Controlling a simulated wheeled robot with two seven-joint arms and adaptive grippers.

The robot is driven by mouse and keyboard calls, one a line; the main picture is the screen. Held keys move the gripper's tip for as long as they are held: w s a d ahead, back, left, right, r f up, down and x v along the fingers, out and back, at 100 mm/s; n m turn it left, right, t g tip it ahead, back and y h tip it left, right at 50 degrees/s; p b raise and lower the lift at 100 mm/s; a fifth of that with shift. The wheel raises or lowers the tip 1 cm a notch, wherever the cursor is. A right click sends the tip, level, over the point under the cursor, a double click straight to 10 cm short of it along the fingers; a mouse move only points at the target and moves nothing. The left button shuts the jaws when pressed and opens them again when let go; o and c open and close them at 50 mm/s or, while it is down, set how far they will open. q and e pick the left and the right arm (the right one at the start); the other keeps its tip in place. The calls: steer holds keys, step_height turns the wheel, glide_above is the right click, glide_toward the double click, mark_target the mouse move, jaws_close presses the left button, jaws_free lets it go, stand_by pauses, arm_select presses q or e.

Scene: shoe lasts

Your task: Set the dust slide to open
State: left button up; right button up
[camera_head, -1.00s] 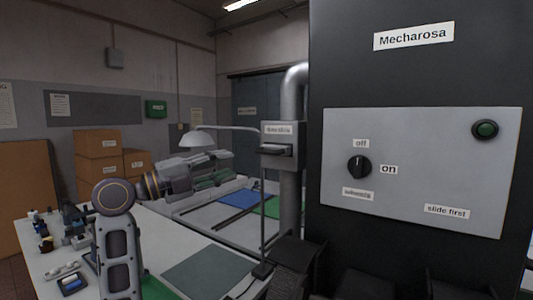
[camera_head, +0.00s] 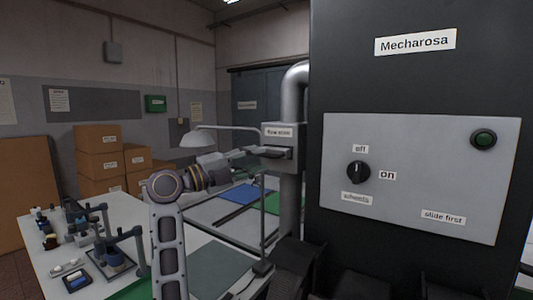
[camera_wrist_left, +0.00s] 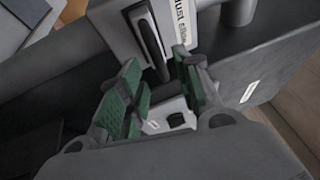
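The dust slide is a grey box (camera_head: 283,132) with a white label, mounted on the vertical pipe left of the black machine. Its dark bar-like handle (camera_head: 270,152) sticks out below the label; in the left wrist view the handle (camera_wrist_left: 148,40) stands beside the "dust slide" label (camera_wrist_left: 182,22). My left gripper (camera_head: 250,155) is at the handle, partly hidden by its own arm. In the left wrist view its green-padded fingers (camera_wrist_left: 157,62) are apart, with the handle's near end between or just beyond the tips; I cannot tell whether they touch. My right gripper is out of view.
The black machine (camera_head: 415,80) fills the right, its grey panel (camera_head: 420,135) carrying a knob (camera_head: 358,172) and green button (camera_head: 483,139). A lamp (camera_head: 197,138) and thin upright stand (camera_head: 263,215) are close to my left arm. A white bench (camera_head: 120,210) holds several small fixtures.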

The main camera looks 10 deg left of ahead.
mark_target(264, 156)
arm_select(q)
steer(key=shift+p+x, duration=0.65)
steer(key=shift+x, duration=1.55)
steer(key=shift+c, duration=0.2)
jaws_close()
